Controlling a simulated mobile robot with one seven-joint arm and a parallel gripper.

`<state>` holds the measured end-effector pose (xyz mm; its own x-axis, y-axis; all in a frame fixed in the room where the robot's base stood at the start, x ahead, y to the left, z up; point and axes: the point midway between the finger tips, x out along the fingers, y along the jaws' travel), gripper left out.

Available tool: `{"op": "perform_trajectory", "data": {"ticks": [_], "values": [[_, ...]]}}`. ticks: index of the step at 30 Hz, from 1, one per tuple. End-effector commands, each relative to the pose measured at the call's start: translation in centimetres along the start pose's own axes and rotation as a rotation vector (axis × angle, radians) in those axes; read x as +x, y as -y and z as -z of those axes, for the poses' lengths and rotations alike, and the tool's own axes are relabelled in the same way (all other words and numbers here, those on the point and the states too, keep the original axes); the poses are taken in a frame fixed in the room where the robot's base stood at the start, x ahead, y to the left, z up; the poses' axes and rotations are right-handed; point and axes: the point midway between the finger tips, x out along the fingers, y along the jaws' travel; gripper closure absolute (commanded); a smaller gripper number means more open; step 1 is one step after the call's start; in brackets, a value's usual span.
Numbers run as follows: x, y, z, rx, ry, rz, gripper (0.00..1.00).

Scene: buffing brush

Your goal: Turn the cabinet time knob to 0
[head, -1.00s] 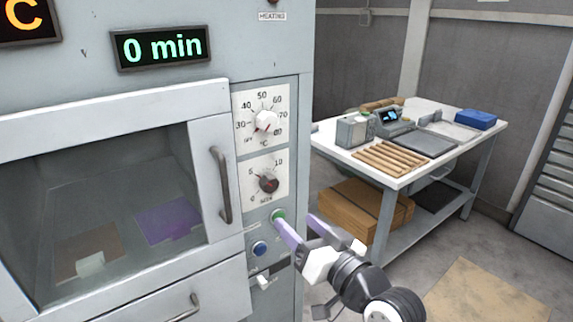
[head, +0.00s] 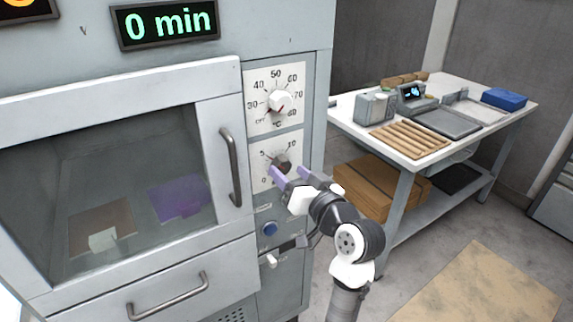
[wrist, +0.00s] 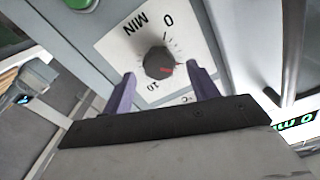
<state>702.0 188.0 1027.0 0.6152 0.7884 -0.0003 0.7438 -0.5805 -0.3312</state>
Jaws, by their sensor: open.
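The time knob (head: 281,163) is dark and round, on a white dial plate marked 0, 5, 10 and MIN, below the white temperature knob (head: 279,101). The time knob also shows in the wrist view (wrist: 157,63), where its red mark points right, away from the 0, seemingly near mid-scale. My gripper (head: 289,173) is open, its purple fingers just in front of the dial. In the wrist view the fingers (wrist: 162,76) straddle the knob with gaps on both sides. The display (head: 165,24) reads 0 min.
The door handle (head: 231,167) stands out left of the dials.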

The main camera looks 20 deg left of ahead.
Motion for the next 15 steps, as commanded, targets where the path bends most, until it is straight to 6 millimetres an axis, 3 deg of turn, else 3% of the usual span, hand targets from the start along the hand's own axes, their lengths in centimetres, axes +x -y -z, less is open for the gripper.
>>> {"op": "perform_trajectory", "data": {"ticks": [6,15], "values": [[2.1,0.0,0.1,0.0,0.0,0.001,0.41],[2.4,0.0,0.0,0.0,-0.001,0.0,0.41]]}}
